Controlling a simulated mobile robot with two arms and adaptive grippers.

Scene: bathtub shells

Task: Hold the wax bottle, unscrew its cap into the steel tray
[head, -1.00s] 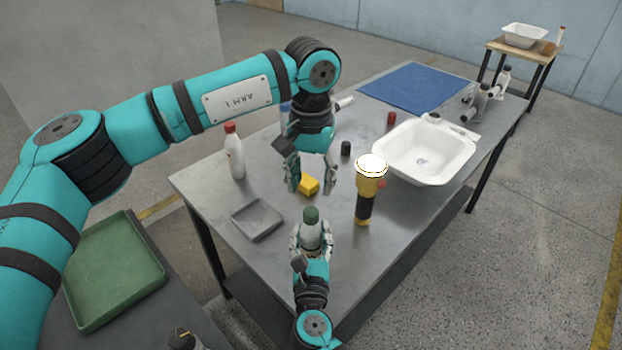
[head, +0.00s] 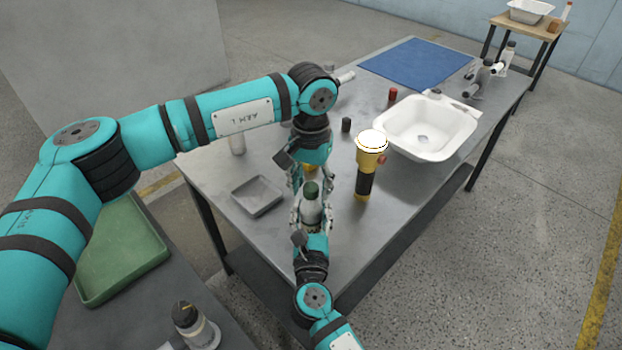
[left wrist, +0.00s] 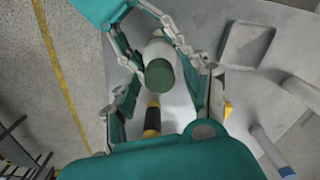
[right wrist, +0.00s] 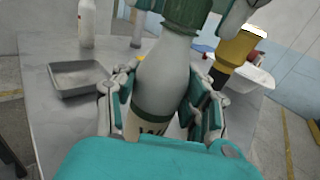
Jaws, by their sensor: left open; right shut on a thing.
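The wax bottle (head: 311,211) is white with a green cap (head: 311,188) and stands upright near the table's front edge. My right gripper (head: 311,222) is shut on its body; the right wrist view shows fingers on both sides of the bottle (right wrist: 162,80). My left gripper (head: 312,182) points down, open, with its fingers on either side of the cap. In the left wrist view the cap (left wrist: 160,76) sits between the spread fingers, with visible space on each side. The grey steel tray (head: 257,196) is left of the bottle and looks empty.
A yellow and black flashlight (head: 366,180) stands close to the right. A white bottle (head: 237,143) is partly hidden behind my left arm. A white basin (head: 424,125), dark cap (head: 346,125), red cap (head: 393,93) and blue mat (head: 412,62) lie farther back. A green tray (head: 120,250) is at left.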

